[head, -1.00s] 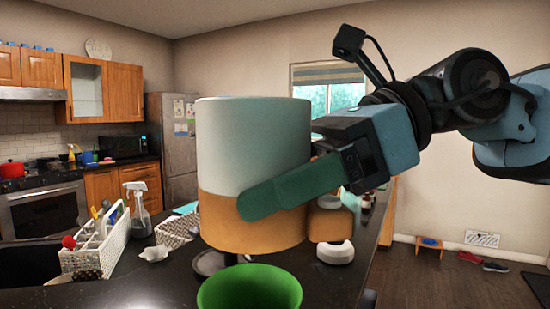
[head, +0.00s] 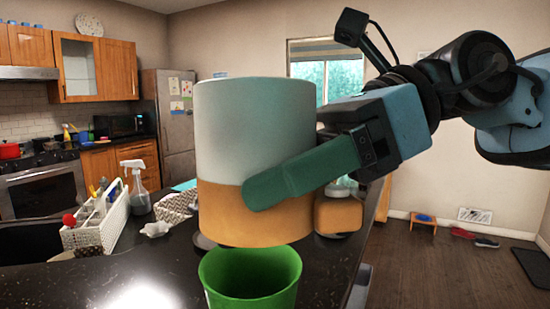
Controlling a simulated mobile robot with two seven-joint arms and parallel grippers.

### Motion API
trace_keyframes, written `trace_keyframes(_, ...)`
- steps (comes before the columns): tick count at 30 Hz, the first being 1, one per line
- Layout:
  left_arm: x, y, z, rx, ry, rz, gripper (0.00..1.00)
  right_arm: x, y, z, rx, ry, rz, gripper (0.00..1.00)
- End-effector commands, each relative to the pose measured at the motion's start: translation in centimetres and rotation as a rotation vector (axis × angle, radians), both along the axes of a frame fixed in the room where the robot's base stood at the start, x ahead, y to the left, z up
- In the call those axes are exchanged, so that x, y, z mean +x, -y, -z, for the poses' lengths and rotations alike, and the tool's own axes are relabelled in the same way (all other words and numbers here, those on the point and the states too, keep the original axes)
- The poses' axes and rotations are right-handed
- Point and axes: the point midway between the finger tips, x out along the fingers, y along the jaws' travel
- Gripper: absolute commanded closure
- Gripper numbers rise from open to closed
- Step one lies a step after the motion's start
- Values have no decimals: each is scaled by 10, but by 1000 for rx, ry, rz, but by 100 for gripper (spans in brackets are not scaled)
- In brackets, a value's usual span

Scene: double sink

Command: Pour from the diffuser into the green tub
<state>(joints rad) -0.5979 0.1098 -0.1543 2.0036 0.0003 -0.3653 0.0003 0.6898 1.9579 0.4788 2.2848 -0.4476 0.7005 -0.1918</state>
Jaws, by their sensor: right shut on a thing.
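The diffuser is upright, held above the counter. The green tub (head: 251,283) stands on the dark counter, below and in front of it in the picture; its open rim faces up and its inside looks empty. The diffuser hides what is behind it. My left gripper is not in view.
On the dark counter (head: 130,283) at left stand a white caddy (head: 95,232) with cleaning tools and a spray bottle (head: 139,190). A small white item (head: 156,229) and a patterned cloth (head: 176,207) lie nearby. The counter's right edge drops to the floor.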

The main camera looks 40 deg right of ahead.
Motion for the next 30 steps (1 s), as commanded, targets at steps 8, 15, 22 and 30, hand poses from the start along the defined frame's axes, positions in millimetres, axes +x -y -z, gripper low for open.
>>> trace_keyframes(8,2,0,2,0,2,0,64,9,5,6,33,-48,2,52)
trace_keyframes(15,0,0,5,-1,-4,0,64,15,9,12,58,-90,1,52)
trace_keyframes(22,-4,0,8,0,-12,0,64,22,13,18,82,-131,1,52)
trace_keyframes(30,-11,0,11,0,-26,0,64,29,18,25,110,-178,1,52)
